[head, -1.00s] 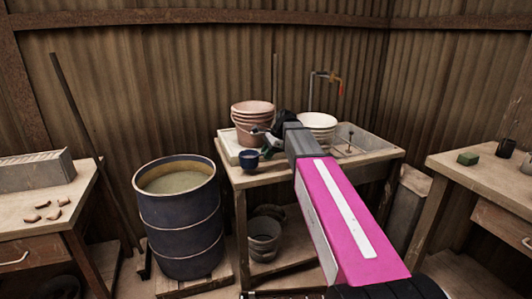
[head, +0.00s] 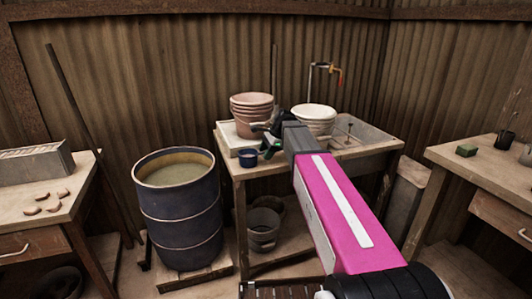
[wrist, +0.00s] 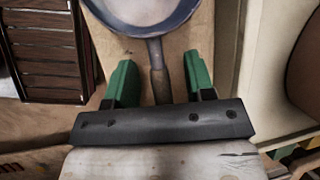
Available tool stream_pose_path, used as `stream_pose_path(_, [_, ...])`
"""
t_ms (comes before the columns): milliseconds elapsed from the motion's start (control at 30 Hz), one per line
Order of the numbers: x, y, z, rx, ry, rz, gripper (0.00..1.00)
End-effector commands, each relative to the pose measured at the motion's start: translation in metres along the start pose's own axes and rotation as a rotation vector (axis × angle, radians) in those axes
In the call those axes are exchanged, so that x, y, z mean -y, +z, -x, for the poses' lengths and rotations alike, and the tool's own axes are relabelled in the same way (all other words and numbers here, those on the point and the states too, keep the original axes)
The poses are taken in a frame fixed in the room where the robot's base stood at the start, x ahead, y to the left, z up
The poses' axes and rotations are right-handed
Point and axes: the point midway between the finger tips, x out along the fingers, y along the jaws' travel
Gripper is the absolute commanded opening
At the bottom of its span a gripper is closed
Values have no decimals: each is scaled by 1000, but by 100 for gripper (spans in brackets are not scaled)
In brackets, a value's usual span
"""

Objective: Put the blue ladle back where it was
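The blue ladle (head: 248,158) is at the front left of the sink table (head: 228,160). In the wrist view its round blue bowl (wrist: 185,22) has a pale inside, and its brownish handle (wrist: 158,80) points toward my gripper (wrist: 160,78). The green fingers stand open on either side of the handle, with a gap on both sides. In the head view my gripper (head: 268,148) is just right of the bowl, partly hidden by my arm. I cannot tell whether the ladle rests fully on the wood.
A blue barrel (head: 180,225) of murky liquid stands left of the table. Stacked terracotta pots (head: 252,108) and white bowls (head: 316,112) are behind my gripper, by the sink (head: 368,134). Side benches stand left (head: 30,198) and right (head: 470,172).

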Motion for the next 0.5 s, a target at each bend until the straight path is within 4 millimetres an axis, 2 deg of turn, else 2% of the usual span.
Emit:
stream_pose_path(267, [1, 1, 5, 0, -1, 0, 49])
stream_pose_path(367, [1, 1, 17, 0, -1, 0, 49])
stream_pose_path(500, [1, 1, 42, -1, -2, 0, 49])
